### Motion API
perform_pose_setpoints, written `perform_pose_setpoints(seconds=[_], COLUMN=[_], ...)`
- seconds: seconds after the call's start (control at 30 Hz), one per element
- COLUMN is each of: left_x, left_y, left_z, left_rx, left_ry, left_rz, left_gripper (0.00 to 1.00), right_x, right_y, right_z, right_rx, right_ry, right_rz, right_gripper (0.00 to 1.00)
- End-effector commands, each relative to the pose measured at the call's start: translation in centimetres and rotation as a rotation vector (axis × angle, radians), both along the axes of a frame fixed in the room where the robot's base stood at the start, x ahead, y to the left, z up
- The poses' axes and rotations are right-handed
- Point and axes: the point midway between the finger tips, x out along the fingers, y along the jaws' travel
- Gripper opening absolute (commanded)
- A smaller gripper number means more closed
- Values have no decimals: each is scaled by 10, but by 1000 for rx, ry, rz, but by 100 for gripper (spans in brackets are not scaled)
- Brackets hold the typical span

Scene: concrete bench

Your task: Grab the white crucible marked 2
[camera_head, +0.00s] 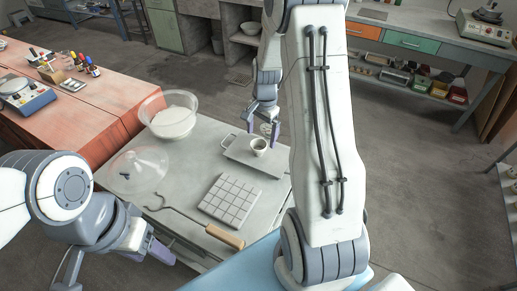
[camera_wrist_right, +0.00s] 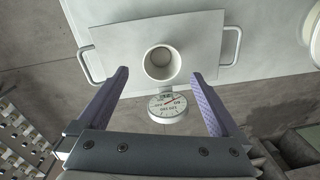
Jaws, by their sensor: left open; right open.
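The small white crucible (camera_head: 258,144) stands upright on a pale tray with side handles (camera_head: 240,153). The wrist view shows the crucible (camera_wrist_right: 162,63) from above, its mouth open; no number can be read on it. My right gripper (camera_wrist_right: 160,74) is open and empty, with its two purple fingers spread to either side of the crucible's near side and not touching it. The head view shows this gripper (camera_head: 263,128) just beyond the crucible. My left gripper (camera_head: 115,262) is open and empty at the lower left, away from the tray.
A round dial gauge (camera_wrist_right: 167,105) sits at the tray's edge beside the crucible, between my right fingers in the picture. A glass bowl with white contents (camera_head: 170,122), a clear dome (camera_head: 138,172), a gridded block (camera_head: 230,201) and a wooden-handled hook (camera_head: 225,236) occupy the bench.

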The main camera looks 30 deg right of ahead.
Motion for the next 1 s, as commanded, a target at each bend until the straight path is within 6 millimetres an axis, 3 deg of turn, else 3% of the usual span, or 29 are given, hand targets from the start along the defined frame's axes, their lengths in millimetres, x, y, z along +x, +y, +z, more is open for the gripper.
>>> perform_pose_setpoints(seconds=[0.23,0.5,0.8,1.0], left_x=[0,0,0,0], left_y=[0,0,0,0], left_z=[5,11,11,11], left_rx=[0,0,0,0], left_ry=[0,0,0,0], left_rz=[0,0,0,0], left_gripper=[60,60,60,60], right_x=[1,4,5,5], right_y=[3,7,7,6], right_z=[-21,-58,-63,-63], right_rx=[2,1,-1,0], right_ry=[4,2,0,0], right_rz=[3,3,3,3], right_gripper=[100,100,100,24])
